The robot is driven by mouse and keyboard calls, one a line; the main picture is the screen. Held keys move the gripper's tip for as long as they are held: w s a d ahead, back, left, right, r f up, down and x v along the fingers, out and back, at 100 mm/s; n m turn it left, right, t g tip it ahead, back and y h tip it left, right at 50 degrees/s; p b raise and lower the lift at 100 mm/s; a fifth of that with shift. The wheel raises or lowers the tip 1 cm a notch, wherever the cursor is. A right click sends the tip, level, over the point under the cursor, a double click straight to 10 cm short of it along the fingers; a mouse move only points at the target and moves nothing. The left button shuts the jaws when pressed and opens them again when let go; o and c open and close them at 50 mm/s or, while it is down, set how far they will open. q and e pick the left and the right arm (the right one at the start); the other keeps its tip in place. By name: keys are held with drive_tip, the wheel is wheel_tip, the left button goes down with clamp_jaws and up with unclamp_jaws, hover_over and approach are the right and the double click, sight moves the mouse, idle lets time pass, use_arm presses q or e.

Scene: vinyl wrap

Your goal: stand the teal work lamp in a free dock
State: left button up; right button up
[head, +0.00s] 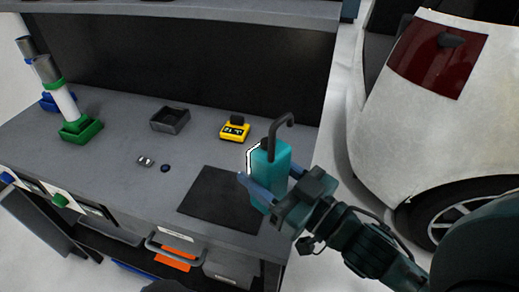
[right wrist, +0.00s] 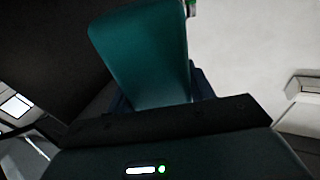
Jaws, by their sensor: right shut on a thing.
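The teal work lamp (head: 270,165) is upright at the right end of the bench, its dark hook on top and a pale light strip on its left side. My right gripper (head: 266,190) is shut around its body from the front right. In the right wrist view the teal body (right wrist: 145,50) fills the upper middle, close to the gripper. I cannot tell whether its base touches the bench. An empty dark grey square dock (head: 170,120) sits mid-bench. A green dock (head: 80,131) and a blue dock (head: 48,102) at the left each hold a white-and-grey cylinder. My left gripper is not in view.
A black mat (head: 218,197) lies at the front. Small items (head: 146,161) lie mid-bench. A shelf (head: 180,10) overhangs the back; a white car (head: 430,120) stands at the right.

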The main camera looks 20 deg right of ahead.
drive_tip(key=shift+s+a+n+y, duration=0.1)
drive_tip(key=shift+a+n+y, duration=0.05)
drive_tip(key=shift+n+y, duration=0.15)
drive_tip(key=w+d+p, duration=0.2)
drive_tip(key=w+d, duration=1)
drive_tip(key=w, duration=0.3)
drive_tip(key=f, duration=0.3)
drive_tip(key=f+b, duration=0.1)
drive_tip(key=f, duration=0.2)
drive_tip(key=shift+w+a, duration=0.15)
drive_tip(key=shift+a, duration=0.05)
drive_tip(key=shift+w+f+g, duration=0.15)
drive_tip(key=shift+f+g, duration=0.15)
drive_tip(key=shift+f, duration=0.15)
drive_tip(key=shift+f, duration=0.2)
drive_tip(key=o, duration=1.2)
